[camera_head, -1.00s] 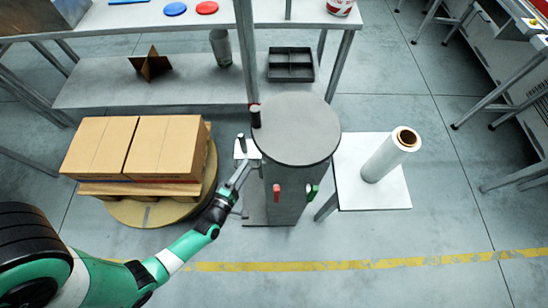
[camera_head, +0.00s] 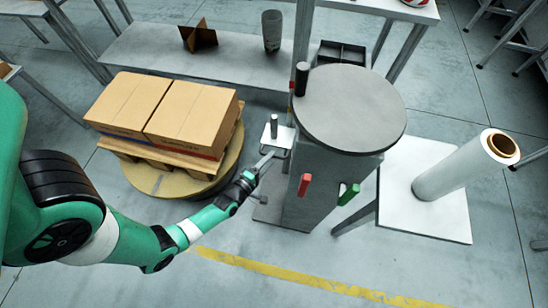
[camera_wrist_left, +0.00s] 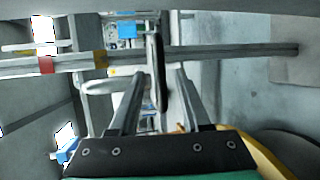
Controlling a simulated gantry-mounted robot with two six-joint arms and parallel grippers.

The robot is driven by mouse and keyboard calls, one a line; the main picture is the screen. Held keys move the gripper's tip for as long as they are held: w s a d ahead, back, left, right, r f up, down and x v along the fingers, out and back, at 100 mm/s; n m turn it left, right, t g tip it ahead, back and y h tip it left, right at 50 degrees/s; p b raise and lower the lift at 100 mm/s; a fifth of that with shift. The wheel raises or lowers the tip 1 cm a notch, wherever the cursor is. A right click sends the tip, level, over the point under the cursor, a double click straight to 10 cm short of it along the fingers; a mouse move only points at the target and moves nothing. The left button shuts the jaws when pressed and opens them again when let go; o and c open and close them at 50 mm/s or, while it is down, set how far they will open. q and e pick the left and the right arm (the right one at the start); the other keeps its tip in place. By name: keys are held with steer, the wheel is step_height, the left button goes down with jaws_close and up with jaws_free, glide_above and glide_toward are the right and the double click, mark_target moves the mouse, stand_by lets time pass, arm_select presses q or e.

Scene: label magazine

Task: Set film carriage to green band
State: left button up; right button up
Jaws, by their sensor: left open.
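The film carriage (camera_head: 277,138) is a pale plate with a grey upright post, set beside the mast (camera_head: 301,45) of the wrapping machine. My left gripper (camera_head: 266,160) is at the carriage's near side, open. In the left wrist view the open fingers (camera_wrist_left: 154,85) stand either side of a dark bar (camera_wrist_left: 159,70); I cannot tell whether they touch it. The mast runs across that view with a red band (camera_wrist_left: 47,65) and a yellow band (camera_wrist_left: 100,59). I cannot make out a green band. My right gripper is not in view.
Two cartons (camera_head: 160,112) sit on a pallet on the round turntable (camera_head: 150,184) at left. Floor in front is clear.

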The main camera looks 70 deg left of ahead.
arm_select(q)
steer(key=x, duration=0.3)
steer(key=shift+a+b, duration=0.1)
steer(key=shift+b, duration=0.25)
jaws_close()
stand_by(1.1)
